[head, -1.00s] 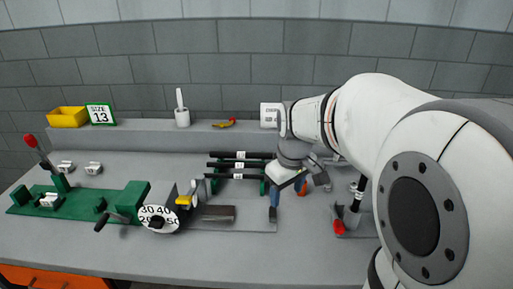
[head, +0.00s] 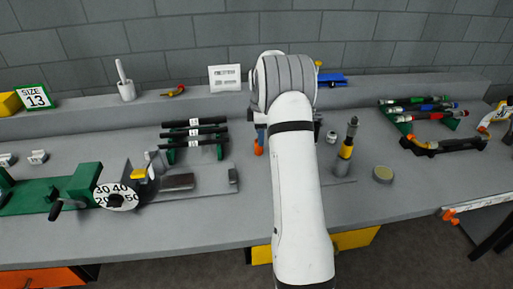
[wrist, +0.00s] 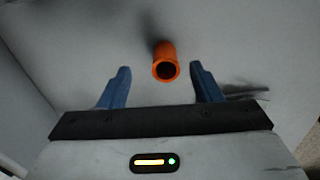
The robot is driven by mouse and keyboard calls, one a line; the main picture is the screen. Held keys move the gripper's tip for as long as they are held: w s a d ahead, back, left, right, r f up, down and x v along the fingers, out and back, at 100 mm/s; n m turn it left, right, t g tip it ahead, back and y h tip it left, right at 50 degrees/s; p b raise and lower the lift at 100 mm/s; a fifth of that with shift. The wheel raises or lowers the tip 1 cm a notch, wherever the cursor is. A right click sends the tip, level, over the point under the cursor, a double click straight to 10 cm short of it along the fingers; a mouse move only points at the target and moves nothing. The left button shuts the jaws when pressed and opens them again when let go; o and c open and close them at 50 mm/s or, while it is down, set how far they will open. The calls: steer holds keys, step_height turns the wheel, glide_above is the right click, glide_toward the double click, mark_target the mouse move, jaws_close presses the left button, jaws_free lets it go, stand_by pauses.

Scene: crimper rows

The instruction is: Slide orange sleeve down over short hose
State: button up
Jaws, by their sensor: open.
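The orange sleeve (wrist: 165,52) is a short tube with a dark round opening facing the wrist camera. My gripper (wrist: 160,68) is open, with one blue finger on each side of the sleeve and a visible gap to both. In the head view, the orange sleeve (head: 258,148) shows just below a blue finger of my gripper (head: 260,131), and my arm hides most of the gripper. I cannot tell for sure which item is the short hose. An upright dark piece with a yellow band (head: 346,150) stands on a plate right of my arm.
Black labelled hoses lie on a green rack (head: 168,156) left of my arm. A green fixture with a numbered dial (head: 117,195) is further left. A round tin (head: 383,174) and a rack of coloured tools (head: 430,120) are to the right.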

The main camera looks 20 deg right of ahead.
steer(key=f, duration=0.6)
steer(key=shift+s+a, duration=0.1)
steer(key=shift+a, duration=0.2)
steer(key=shift+c, duration=0.6)
steer(key=shift+r, duration=0.1)
steer(key=c, duration=0.9)
steer(key=shift+c, duration=0.2)
